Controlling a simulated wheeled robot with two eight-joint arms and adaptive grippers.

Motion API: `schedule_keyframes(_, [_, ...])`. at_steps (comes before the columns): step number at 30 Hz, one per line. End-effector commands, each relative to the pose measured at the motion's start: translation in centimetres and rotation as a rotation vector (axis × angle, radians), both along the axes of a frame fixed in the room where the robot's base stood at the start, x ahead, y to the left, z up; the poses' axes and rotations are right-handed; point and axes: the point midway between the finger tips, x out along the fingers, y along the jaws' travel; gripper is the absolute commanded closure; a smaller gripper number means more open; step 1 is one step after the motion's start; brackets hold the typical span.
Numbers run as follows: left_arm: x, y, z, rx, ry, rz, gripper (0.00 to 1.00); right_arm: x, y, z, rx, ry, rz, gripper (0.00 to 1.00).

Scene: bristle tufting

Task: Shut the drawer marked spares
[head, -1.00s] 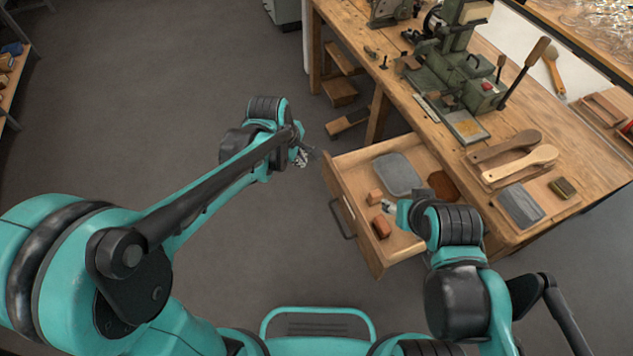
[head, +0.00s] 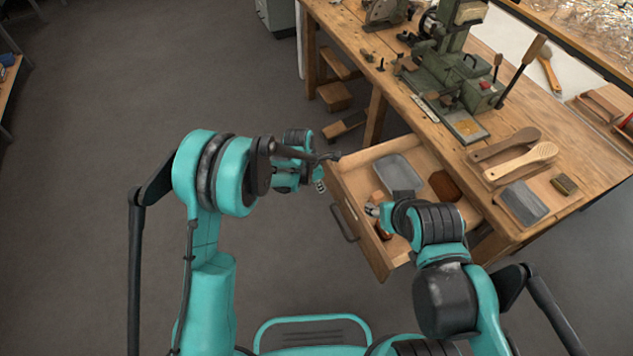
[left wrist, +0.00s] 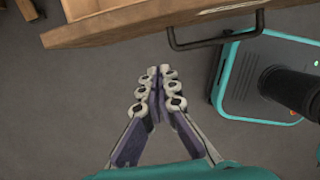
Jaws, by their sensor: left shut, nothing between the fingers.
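A wooden drawer (head: 362,235) stands pulled out from the workbench, with a dark bar handle (head: 343,225) on its front. No label is readable. The drawer front also shows along the top of the left wrist view (left wrist: 140,22), with the handle (left wrist: 215,43) to the right of the fingers. My left gripper (head: 321,186) is just outside the drawer front, near its far end. Its fingers (left wrist: 160,70) are shut and empty, apart from the handle in the picture. My right gripper (head: 373,209) is over the open drawer, mostly hidden by its own arm; its jaws cannot be made out.
Inside the drawer are a grey tray (head: 398,174), a brown block (head: 445,186) and small blocks partly hidden by my right arm. The bench top (head: 430,135) holds a green machine (head: 455,75), brushes (head: 520,160) and a grey slab (head: 523,203). The floor left of the drawer is clear.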

Motion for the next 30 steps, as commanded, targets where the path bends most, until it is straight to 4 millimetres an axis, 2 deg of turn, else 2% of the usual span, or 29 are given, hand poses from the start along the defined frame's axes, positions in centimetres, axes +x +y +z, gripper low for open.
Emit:
schedule_keyframes(1, [0.1, -0.3, -1.5, 0.000, 0.000, -0.001, 1.00, 0.0, 0.0, -0.8, 0.000, 0.000, 0.000, 0.53])
schedule_keyframes(3, [0.2, -0.6, -2.7, 0.000, 0.000, -0.001, 1.00, 0.0, 0.0, -1.3, 0.000, 0.000, 0.000, 0.53])
schedule_keyframes(6, [0.8, -2.3, -2.3, 0.000, -0.001, -0.003, 1.00, 0.0, 0.0, -1.8, 0.000, 0.000, 0.000, 0.53])
schedule_keyframes(12, [1.4, -3.9, -2.1, 0.000, 0.000, -0.001, 1.00, 0.0, 0.0, -2.3, 0.000, 0.000, 0.000, 0.53])
schedule_keyframes(26, [1.6, -4.3, -2.0, 0.000, 0.000, 0.000, 1.00, 0.0, 0.0, -2.3, 0.000, 0.000, 0.000, 0.53])
schedule_keyframes(30, [2.2, -4.5, -2.0, 0.000, 0.000, 0.000, 1.00, 0.0, 0.0, -2.2, 0.000, 0.000, 0.000, 0.53])
